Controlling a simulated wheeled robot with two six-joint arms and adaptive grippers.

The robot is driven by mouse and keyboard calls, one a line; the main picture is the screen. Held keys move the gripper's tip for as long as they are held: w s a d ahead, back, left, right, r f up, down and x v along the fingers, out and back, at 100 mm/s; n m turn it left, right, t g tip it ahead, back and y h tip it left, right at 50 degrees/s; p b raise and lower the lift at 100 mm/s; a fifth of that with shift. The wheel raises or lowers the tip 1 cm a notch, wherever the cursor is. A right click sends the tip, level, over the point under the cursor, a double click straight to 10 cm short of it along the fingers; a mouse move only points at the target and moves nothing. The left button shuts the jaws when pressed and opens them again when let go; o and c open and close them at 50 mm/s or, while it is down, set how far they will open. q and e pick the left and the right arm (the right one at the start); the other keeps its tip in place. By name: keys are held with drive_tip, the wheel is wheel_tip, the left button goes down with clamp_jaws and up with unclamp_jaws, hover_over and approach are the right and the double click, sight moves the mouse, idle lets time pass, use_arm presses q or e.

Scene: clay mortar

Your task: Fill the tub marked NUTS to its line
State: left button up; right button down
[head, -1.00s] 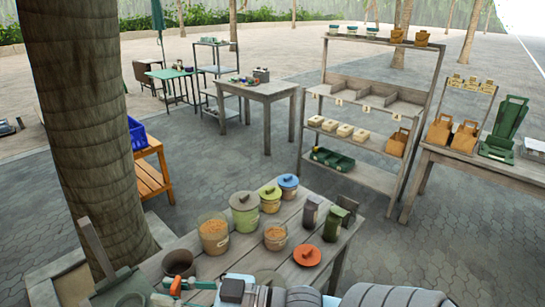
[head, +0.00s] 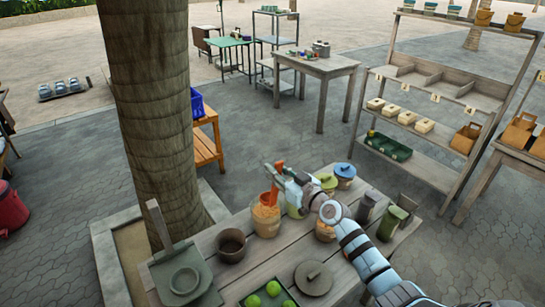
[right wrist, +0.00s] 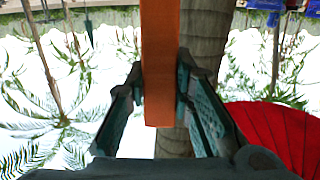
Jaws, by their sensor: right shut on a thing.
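My right gripper (head: 281,170) is shut on an orange scoop (head: 273,196), held upright with its lower end at the mouth of a large clear tub (head: 265,226) of orange-brown bits. Whether the scoop's end is inside the bits is unclear. In the right wrist view the orange handle (right wrist: 162,65) stands between the fingers. A smaller clear tub (head: 324,232) of similar bits stands to the right, partly behind my right arm. No NUTS marking or fill line is readable. My left gripper is not in view.
Lidded tubs with a yellow-green lid (head: 326,181) and a blue lid (head: 345,170) stand behind. A tree trunk (head: 155,110) rises behind the table.

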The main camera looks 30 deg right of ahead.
sight(277, 193)
drive_tip(key=w+f+b, duration=0.1)
drive_tip(key=f+b, duration=0.2)
drive_tip(key=b, duration=0.1)
drive_tip(key=w+f+b, duration=0.1)
drive_tip(key=f+b, duration=0.2)
drive_tip(key=f, duration=0.1)
drive_tip(key=w+f+b, duration=0.1)
drive_tip(key=f+b, duration=0.2)
drive_tip(key=b, duration=0.1)
drive_tip(key=shift+w+d+f+b, duration=0.15)
drive_tip(key=shift+w+f+b, duration=0.05)
drive_tip(key=shift+f+b, duration=0.1)
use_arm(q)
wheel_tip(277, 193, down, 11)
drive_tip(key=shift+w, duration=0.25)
use_arm(e)
drive_tip(key=shift+r, duration=0.1)
use_arm(q)
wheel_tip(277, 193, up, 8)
drive_tip(key=p, duration=0.8)
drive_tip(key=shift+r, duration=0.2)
use_arm(e)
wheel_tip(277, 193, up, 10)
